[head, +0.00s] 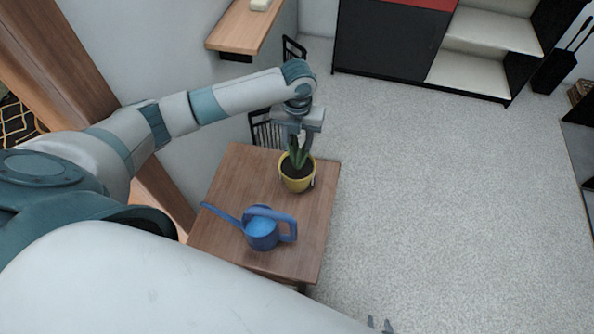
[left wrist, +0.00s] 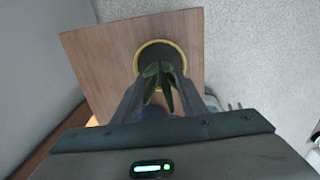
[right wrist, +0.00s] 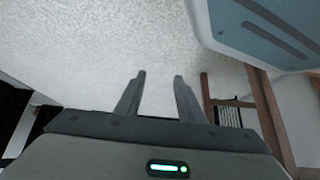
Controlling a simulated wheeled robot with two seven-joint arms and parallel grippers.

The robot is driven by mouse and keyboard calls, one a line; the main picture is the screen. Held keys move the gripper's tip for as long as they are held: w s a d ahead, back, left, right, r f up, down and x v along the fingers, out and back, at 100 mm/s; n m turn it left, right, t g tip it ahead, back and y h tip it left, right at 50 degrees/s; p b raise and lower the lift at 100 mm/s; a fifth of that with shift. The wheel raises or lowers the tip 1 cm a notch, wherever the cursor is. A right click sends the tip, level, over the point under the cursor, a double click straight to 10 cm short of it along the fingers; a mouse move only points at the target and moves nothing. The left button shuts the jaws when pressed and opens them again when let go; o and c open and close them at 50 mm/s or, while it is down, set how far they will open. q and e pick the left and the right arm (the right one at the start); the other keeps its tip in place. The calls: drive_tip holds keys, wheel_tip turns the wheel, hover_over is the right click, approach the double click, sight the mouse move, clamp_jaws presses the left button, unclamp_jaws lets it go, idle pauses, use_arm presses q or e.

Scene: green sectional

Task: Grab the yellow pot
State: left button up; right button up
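The yellow pot (head: 297,184) with dark soil and a green plant stands upright on the wooden side table, near its far right edge. In the left wrist view the yellow pot (left wrist: 137,58) shows beyond the fingers, its near side hidden. My left gripper (head: 297,147) points down over the pot from its far side. In the left wrist view my left gripper (left wrist: 158,78) is open, with the plant's leaves between its fingers and the pot's rim beyond them. My right gripper (right wrist: 159,78) is open and empty over the carpet; its fingertips show at the head view's bottom edge.
A blue watering can (head: 262,233) stands on the wooden table (head: 233,180), nearer me than the pot. A dark chair (head: 262,130) is behind the table. A wall shelf (head: 243,27) is at the upper left. Carpet (head: 440,200) on the right is clear.

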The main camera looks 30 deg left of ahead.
sight(297, 157)
use_arm(q)
drive_tip(key=shift+f, duration=0.4)
use_arm(e)
drive_tip(key=shift+w+a+r, duration=0.2)
drive_tip(key=shift+w+a, duration=0.05)
drive_tip(key=shift+w, duration=0.35)
drive_tip(key=shift+r, duration=0.1)
